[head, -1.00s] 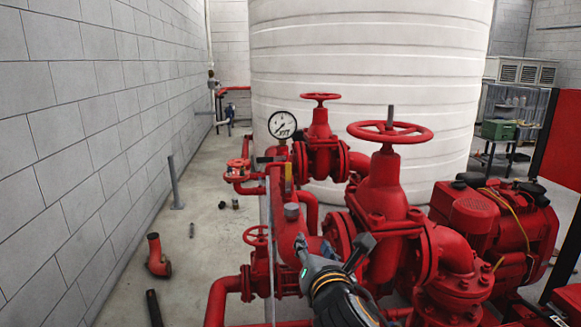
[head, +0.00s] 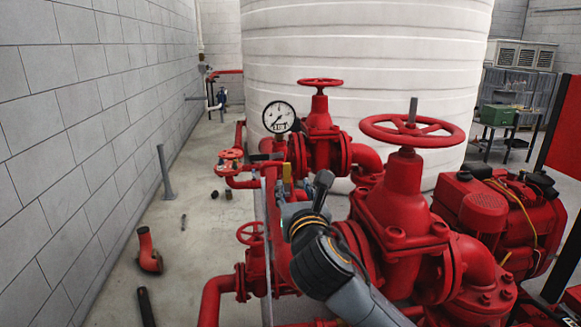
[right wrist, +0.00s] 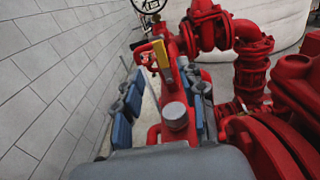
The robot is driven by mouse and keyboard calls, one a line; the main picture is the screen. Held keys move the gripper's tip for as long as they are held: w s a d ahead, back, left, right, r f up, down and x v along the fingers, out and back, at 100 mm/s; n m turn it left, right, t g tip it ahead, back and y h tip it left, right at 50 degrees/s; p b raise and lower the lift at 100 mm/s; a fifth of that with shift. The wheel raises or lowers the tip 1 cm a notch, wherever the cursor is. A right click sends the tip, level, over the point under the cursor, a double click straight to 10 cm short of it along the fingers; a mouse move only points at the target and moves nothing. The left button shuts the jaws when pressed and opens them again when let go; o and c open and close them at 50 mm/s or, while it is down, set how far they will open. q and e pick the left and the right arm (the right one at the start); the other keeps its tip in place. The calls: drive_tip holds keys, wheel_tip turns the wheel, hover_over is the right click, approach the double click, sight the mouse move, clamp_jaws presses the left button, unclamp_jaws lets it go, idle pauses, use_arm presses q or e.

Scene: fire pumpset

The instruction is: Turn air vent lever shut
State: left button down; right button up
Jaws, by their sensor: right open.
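A yellow lever (head: 287,171) stands upright on the red pipework below the pressure gauge; I take it as the air vent lever. It also shows near the top middle of the right wrist view (right wrist: 160,53). My right gripper (head: 288,207) is just in front of the lever in the head view. In the right wrist view my right gripper (right wrist: 163,88) is open, its blue-padded fingers on either side of a red pipe with a grey cap (right wrist: 175,113). The lever is beyond the fingertips, apparently untouched. My left gripper is not in view.
A pressure gauge (head: 278,117) sits behind the lever. Red handwheels stand at the back (head: 320,83) and right (head: 411,130). A red pump motor (head: 480,205) is further right. A block wall (head: 75,150) runs along the left, with open floor (head: 195,245) beside it.

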sight(288, 170)
drive_tip(key=w, duration=0.4)
drive_tip(key=shift+a, duration=0.3)
drive_tip(key=w, duration=0.2)
drive_tip(key=w+p, duration=0.1)
drive_tip(key=w, duration=0.1)
drive_tip(key=w+a, duration=0.1)
drive_tip(key=shift+w, duration=0.4)
drive_tip(key=shift+w+f, duration=0.15)
drive_tip(key=shift+w, duration=0.25)
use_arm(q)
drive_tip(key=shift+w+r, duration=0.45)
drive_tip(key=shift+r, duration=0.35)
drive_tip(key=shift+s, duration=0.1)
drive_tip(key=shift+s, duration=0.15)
use_arm(e)
clamp_jaws()
